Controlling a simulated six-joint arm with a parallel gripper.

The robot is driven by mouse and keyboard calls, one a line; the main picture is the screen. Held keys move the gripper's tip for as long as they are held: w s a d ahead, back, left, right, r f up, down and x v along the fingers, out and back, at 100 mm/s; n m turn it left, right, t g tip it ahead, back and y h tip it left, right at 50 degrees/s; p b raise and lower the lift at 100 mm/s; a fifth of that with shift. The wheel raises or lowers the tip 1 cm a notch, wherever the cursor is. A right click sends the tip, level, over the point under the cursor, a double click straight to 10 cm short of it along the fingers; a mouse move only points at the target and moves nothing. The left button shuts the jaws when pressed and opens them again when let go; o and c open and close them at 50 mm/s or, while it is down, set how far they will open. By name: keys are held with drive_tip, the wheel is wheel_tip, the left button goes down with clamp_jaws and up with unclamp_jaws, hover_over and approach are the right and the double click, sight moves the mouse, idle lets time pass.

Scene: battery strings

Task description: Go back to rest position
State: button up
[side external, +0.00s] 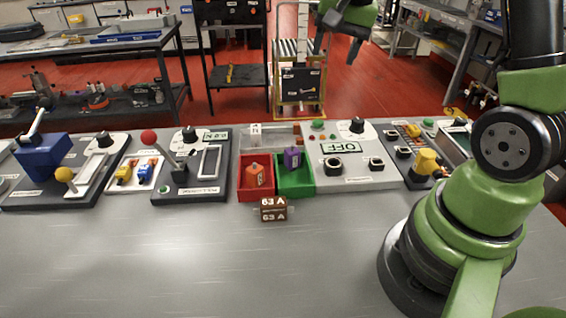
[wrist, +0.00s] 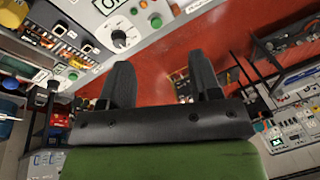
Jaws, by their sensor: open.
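My gripper (wrist: 161,82) is open in the wrist view, with two dark fingers apart and nothing between them. In the side external view a green end part of my arm and a dark finger show at the top edge, high above and behind the bench devices; the rest is cut off. A red bin (side external: 243,193) holds an orange block (side external: 256,176). A green bin (side external: 296,190) beside it holds a purple block (side external: 292,158). A brown block marked 63 A (side external: 273,209) sits on the table in front of the bins.
A grey device reading OFF (side external: 345,180) stands right of the bins. Panels with a red-knobbed lever (side external: 149,137) and a blue lever box (side external: 45,156) stand left. The front of the grey table (side external: 180,260) is clear. A red floor and workbenches lie behind.

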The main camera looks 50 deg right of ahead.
drive_tip(key=s+a+r+n+t, duration=0.1)
drive_tip(key=s+a+r+n, duration=0.15)
drive_tip(key=a, duration=0.25)
drive_tip(key=s+a+r+n+t, duration=0.1)
drive_tip(key=s+a+r+n, duration=0.1)
drive_tip(key=s+a+r, duration=0.25)
drive_tip(key=s+a+n+t+y, duration=0.2)
drive_tip(key=s+a+n, duration=0.2)
drive_tip(key=s+a, duration=0.3)
drive_tip(key=shift+s+y, duration=0.3)
drive_tip(key=shift+s, duration=0.9)
drive_tip(key=shift+f, duration=0.1)
